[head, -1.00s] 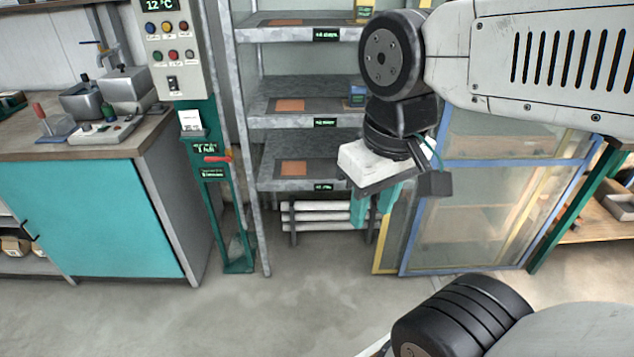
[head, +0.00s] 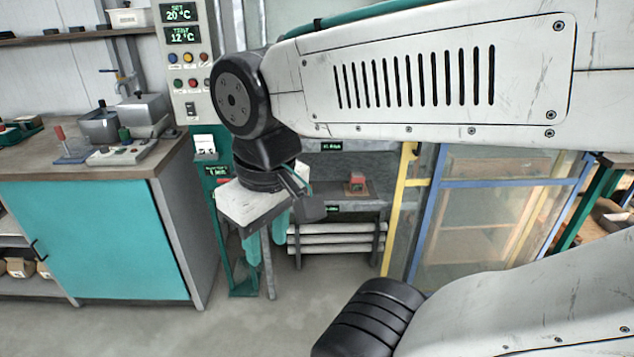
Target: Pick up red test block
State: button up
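My gripper (head: 265,250) has a white body and two teal fingers pointing down. It hangs to the left of the block in the picture, in front of the rack's left side. The fingers are apart and nothing shows between them. My arm hides the upper shelves and much of the rack's left part.
A control panel (head: 185,60) on a green post stands left of the rack. A teal-fronted workbench (head: 95,240) is further left. A yellow post (head: 400,210) and a blue-framed glazed cabinet (head: 480,235) stand right of the rack. The near floor is clear.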

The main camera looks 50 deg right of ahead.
aim_at(355, 177)
jog(key=u, duration=0.15)
jog(key=i, duration=1.4)
jog(key=z, duration=1.05)
jog(key=i, duration=0.5)
jog(key=z, duration=0.6)
